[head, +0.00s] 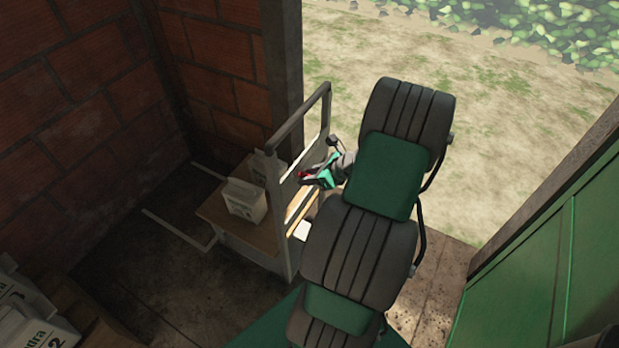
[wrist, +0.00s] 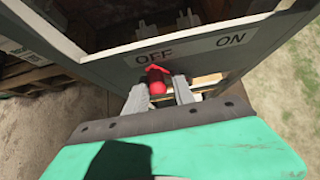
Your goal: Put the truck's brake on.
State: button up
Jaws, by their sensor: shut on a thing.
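The truck (head: 297,129) is a grey upright frame with a top bar, standing by the brick wall in the head view. Its grey panel (wrist: 103,68) fills much of the wrist view and carries the words OFF, at left, and ON, at right. The red brake lever (wrist: 157,80) is below the word OFF, well left of ON. It also shows as a small red spot in the head view (head: 304,175). My gripper (wrist: 159,90) is shut on the red lever, one pale finger on each side. The lever's mounting is partly hidden.
A white container (head: 245,200) and a cardboard box (head: 251,170) stand on the truck's wooden deck (head: 213,211). Pale bars (head: 178,232) reach left over the dark floor. Printed white packages (head: 30,315) are at bottom left. A green wall (head: 550,250) is at right, with open ground beyond.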

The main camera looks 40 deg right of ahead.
jog(key=shift+a+f, duration=0.1)
jog(key=shift+a, duration=0.2)
jog(key=d, duration=0.1)
jog(key=d+r, duration=0.1)
jog(key=shift+w+d+r+p, duration=0.1)
jog(key=shift+w+d+p, duration=0.2)
jog(key=shift+w+p, duration=0.1)
jog(key=shift+w+d+r, duration=0.15)
jog(key=shift+w+d, duration=0.1)
jog(key=shift+d, duration=0.45)
jog(key=shift+w+d+r, duration=0.1)
jog(key=shift+w+d, duration=0.1)
jog(key=shift+d, duration=0.45)
jog(key=shift+w+d+f, duration=0.15)
jog(key=shift+w+d, duration=0.1)
jog(key=shift+d, duration=0.4)
jog(key=shift+w+d+f, duration=0.1)
jog(key=shift+w+d, duration=0.1)
jog(key=shift+d, duration=0.45)
jog(key=shift+b, duration=0.3)
